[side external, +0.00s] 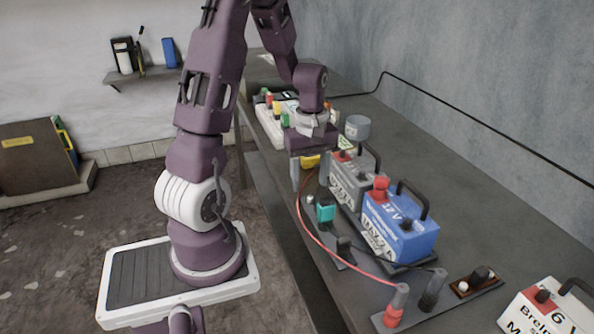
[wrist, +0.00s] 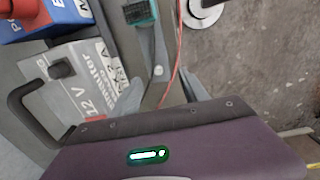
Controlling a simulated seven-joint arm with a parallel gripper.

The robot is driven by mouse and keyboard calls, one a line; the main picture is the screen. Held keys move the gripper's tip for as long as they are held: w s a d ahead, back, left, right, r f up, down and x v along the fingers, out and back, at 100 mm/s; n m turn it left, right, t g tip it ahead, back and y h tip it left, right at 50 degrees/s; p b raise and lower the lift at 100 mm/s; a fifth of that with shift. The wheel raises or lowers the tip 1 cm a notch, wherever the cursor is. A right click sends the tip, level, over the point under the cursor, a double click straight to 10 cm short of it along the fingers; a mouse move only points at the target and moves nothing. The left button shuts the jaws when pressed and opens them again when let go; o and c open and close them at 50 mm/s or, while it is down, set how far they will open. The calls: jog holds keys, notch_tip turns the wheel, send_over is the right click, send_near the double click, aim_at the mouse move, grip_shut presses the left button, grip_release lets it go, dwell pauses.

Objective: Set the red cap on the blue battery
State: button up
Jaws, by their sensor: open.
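The blue battery (side external: 408,236), marked 12 V with a black handle, stands upright on the bench. The red cap (side external: 381,184) appears upright on the blue battery's corner nearest the grey battery; how firmly it sits I cannot tell. My gripper (side external: 309,181) is open, with nothing visible between its fingers. It hangs pointing down beside the far end of the grey battery (side external: 352,184), apart from the blue battery and the cap. In the wrist view the blue battery (wrist: 55,20) is cut off at the top left, with the grey battery (wrist: 75,80) below it.
A teal-bristled brush (side external: 325,211) lies in front of the grey battery. A red cable (side external: 325,248) runs along the bench edge to red and black clamps (side external: 394,309). A white battery (side external: 545,312) stands at the near right. A grey cup (side external: 357,127) stands behind the grey battery.

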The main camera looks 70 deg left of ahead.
jog(key=s+d+r+m+t, duration=0.1)
jog(key=d+r+m+t, duration=0.1)
jog(key=d+r+m, duration=0.8)
jog(key=s+d+r+m+t, duration=0.3)
jog(key=s+d+r+m, duration=0.4)
jog(key=s+d+m, duration=0.1)
jog(key=shift+s+d+r+t, duration=0.15)
jog(key=shift+s+d+t, duration=0.15)
jog(key=shift+s+d, duration=0.8)
jog(key=shift+w+d, duration=0.2)
jog(key=shift+w, duration=0.15)
